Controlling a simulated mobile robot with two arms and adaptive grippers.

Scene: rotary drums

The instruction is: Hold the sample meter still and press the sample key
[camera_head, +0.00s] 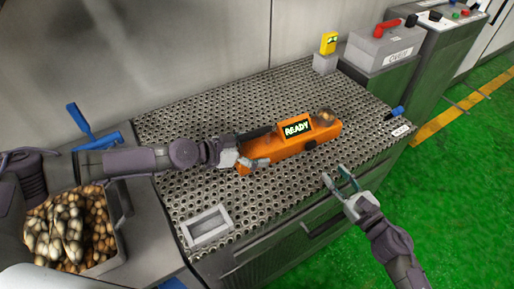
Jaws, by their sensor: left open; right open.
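The orange sample meter (276,148) lies on the perforated metal worktop. Its raised screen (297,128) reads READY. A round brownish thing sits at its right end. My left gripper (252,148) reaches in from the left at the meter's left end, with its fingers open around or beside that end; contact cannot be told. My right gripper (342,180) is open and empty at the front edge of the worktop, to the right of and nearer than the meter, apart from it. I cannot make out the sample key for certain; a dark knob-like part (310,144) shows on the meter's front side.
A grey rectangular frame (207,226) lies at the worktop's front left. A bin (118,238) of brown, nut-like pieces stands at the left. A yellow device (328,43) stands at the back. A grey box (384,48) with a red handle is at the back right. The worktop (240,205) is otherwise mostly clear.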

